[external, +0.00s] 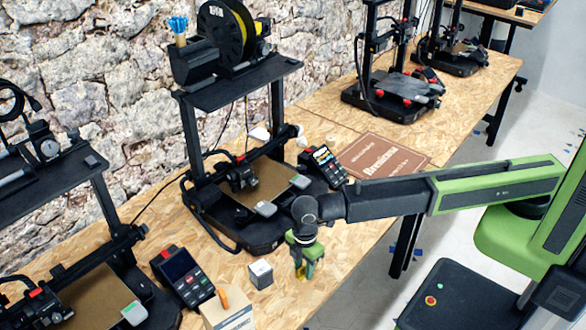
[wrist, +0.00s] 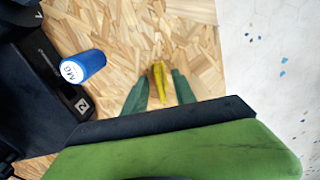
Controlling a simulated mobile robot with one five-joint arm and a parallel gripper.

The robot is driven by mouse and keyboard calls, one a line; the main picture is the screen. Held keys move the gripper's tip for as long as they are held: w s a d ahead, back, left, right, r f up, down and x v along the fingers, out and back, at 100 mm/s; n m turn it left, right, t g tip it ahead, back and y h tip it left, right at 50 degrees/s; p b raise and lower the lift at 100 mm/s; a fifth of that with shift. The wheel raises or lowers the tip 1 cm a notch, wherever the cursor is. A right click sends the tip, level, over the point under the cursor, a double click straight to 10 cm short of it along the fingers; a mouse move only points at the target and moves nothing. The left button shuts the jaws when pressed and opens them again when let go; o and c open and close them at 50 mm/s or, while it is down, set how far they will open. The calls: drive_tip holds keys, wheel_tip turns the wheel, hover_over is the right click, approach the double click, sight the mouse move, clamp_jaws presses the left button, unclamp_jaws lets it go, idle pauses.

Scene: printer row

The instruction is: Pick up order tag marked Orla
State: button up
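My gripper (external: 304,266) hangs from the arm over the front edge of the wooden bench, in front of the middle printer. In the wrist view my gripper (wrist: 158,88) has its two green fingers apart. Yellow also shows at the fingers in the external view. No writing is readable on it. I cannot make out the name Orla anywhere. Small light pieces (external: 265,208) and (external: 300,182) lie at the middle printer.
A blue cylinder (wrist: 82,67) with a lettered white end lies left of my fingers, beside a black base (wrist: 50,75). A pale block (external: 261,273) and a carton (external: 228,312) stand on the bench. A brown sign (external: 383,160) lies right of the middle printer (external: 240,195).

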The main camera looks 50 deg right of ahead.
drive_tip(key=shift+r, duration=0.15)
clamp_jaws()
